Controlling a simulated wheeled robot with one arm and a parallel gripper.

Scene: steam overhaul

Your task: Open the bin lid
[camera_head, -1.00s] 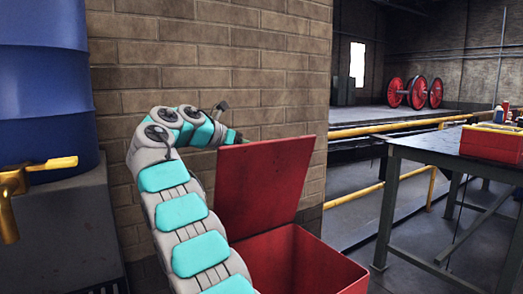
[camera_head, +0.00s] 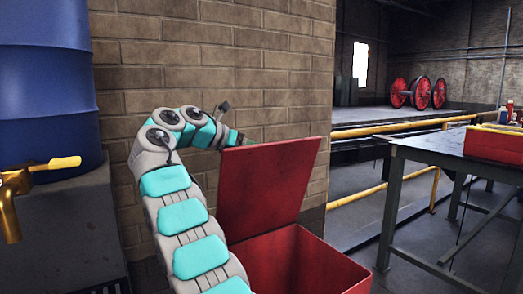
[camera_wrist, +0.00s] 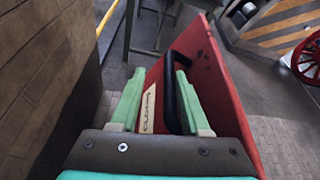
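The red bin (camera_head: 296,262) stands open at the lower middle of the head view, its inside showing. Its red lid (camera_head: 268,185) is raised, standing steeply and leaning back towards the brick wall. In the wrist view, the lid (camera_wrist: 213,80) shows edge-on with a pale lettered label and a black handle (camera_wrist: 172,95). My gripper (camera_wrist: 158,98) has its two green fingers apart. The handle lies between them, close to the right finger; I cannot tell whether they touch. In the head view, my gripper (camera_head: 242,141) is at the lid's upper left corner, partly hidden behind it.
A brick wall (camera_head: 250,60) rises close behind the bin. A blue drum (camera_head: 45,80) with a yellow tap (camera_head: 35,172) stands at left. A metal workbench (camera_head: 440,148) with a red tray is at right. Floor between bin and bench is clear.

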